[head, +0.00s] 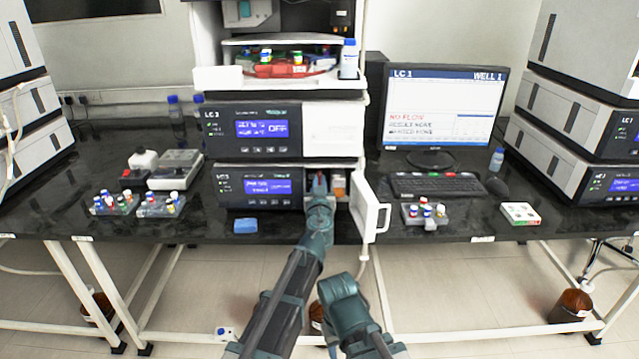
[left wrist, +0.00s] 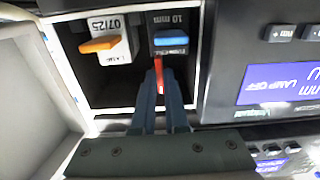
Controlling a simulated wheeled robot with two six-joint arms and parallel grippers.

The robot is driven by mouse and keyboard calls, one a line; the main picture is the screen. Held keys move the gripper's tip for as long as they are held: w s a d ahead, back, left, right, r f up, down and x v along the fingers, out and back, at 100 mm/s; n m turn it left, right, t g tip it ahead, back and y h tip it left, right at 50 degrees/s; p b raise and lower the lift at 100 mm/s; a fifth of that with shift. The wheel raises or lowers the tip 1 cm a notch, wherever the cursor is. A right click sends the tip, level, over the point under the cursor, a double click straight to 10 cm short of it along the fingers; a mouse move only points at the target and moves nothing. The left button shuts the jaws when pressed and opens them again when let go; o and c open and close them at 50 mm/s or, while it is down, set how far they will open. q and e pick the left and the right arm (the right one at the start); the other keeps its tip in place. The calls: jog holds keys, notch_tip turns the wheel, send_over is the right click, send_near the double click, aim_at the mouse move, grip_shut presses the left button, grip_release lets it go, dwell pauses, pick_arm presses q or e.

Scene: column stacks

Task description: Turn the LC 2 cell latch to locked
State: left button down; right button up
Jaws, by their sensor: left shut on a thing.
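The open cell compartment (left wrist: 120,95) of the lower unit in the middle stack (head: 228,196) holds a cartridge with an orange tab (left wrist: 100,43) and one marked 10 mm with a blue tab (left wrist: 171,41). A narrow red lever (left wrist: 158,70), which looks like the latch, stands in front of the 10 mm cartridge. My left gripper (left wrist: 158,88) reaches into the compartment and is shut on the red lever. In the head view my left gripper (head: 318,192) covers part of the opening. The lever's base is hidden, and its locked or unlocked side cannot be read.
The compartment's white door (head: 371,208) stands open to the right of my left gripper. A blue block (head: 245,226) lies on the bench at left. Vial racks (head: 160,204), a keyboard (head: 437,185) and a monitor (head: 440,105) stand on either side.

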pick_arm(q)
jog(key=shift+s, duration=0.1)
jog(key=c, duration=0.9)
grip_release()
jog(key=shift+c, duration=0.2)
